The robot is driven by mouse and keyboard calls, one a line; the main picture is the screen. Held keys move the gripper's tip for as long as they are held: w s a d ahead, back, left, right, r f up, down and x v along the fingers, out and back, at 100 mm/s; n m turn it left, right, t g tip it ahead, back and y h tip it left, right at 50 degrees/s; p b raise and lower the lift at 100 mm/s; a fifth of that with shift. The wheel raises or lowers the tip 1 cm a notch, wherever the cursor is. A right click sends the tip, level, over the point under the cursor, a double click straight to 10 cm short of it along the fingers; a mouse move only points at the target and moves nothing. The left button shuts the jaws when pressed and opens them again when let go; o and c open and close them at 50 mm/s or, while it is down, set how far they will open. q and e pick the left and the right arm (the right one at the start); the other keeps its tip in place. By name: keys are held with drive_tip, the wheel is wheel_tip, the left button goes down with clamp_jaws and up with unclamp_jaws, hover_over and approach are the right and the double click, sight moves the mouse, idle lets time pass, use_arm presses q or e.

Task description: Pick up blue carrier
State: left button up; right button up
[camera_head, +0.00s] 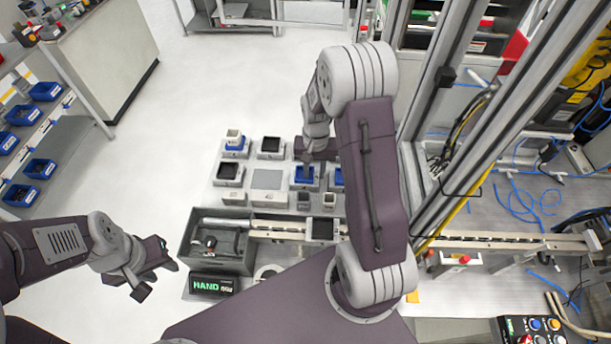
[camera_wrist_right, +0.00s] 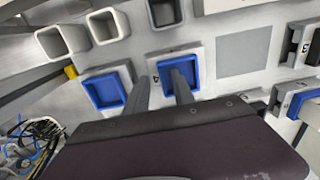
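A square blue carrier (camera_head: 305,183) sits on a grey block on the worktable, below my right gripper (camera_head: 308,165). In the right wrist view, my right gripper (camera_wrist_right: 161,84) is open. One finger overlaps this blue carrier (camera_wrist_right: 196,62) and the other lies beside it; contact cannot be told. A second blue carrier (camera_wrist_right: 103,91) lies to the left there, and in the head view it is partly hidden by my right arm (camera_head: 338,178). A third blue carrier (camera_head: 236,150) has a white box in it. My left gripper (camera_head: 158,275) is open and empty at lower left.
Black-lined trays (camera_head: 229,173) and small white boxes (camera_head: 302,199) stand close around. A grey bin (camera_head: 205,262) and a rail (camera_head: 278,229) lie nearer me. A metal frame (camera_head: 428,120) rises at right. Shelves with blue bins (camera_head: 40,168) stand far left. The floor at left is clear.

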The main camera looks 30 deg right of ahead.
drive_tip(key=shift+w+f, duration=0.2)
drive_tip(key=shift+w, duration=0.15)
clamp_jaws()
idle(1.1)
